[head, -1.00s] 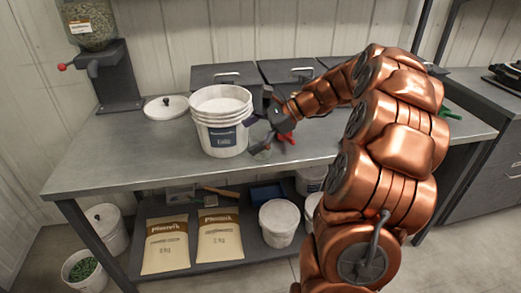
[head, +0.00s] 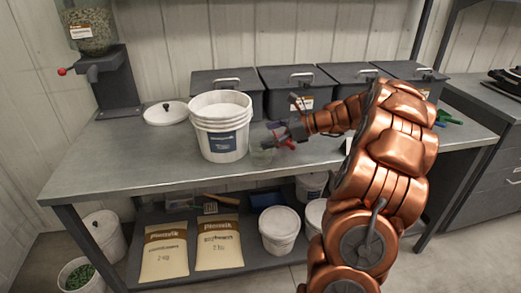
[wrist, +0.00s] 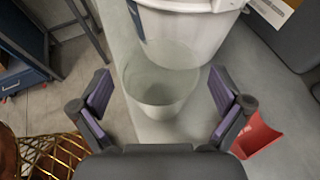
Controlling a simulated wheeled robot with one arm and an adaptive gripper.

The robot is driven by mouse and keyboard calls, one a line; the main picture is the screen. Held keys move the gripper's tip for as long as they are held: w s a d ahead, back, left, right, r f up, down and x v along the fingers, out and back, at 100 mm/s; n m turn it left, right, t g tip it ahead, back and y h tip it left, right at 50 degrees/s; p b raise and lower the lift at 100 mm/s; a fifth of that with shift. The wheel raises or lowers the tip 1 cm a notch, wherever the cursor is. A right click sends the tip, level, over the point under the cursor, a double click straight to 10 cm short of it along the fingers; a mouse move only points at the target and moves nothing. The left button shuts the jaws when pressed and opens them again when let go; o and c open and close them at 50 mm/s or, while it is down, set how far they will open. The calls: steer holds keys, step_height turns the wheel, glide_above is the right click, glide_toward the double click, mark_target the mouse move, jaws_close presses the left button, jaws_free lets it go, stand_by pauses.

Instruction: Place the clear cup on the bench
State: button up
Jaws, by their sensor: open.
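The clear cup (wrist: 162,85) stands upright on the grey bench (head: 130,150), just in front of the white bucket (wrist: 185,30). In the head view the cup (head: 263,155) is faint and partly hidden beside my gripper (head: 283,133). In the wrist view my gripper (wrist: 160,100) is open, its purple-padded fingers wide apart on either side of the cup. A gap shows between each finger and the cup, so nothing is held.
Dark lidded bins (head: 300,90) line the back. A white lid (head: 165,112) lies at left; the bench's front left is clear.

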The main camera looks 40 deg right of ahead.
steer(key=shift+x, duration=1.1)
steer(key=c, duration=1)
steer(key=shift+o, duration=0.2)
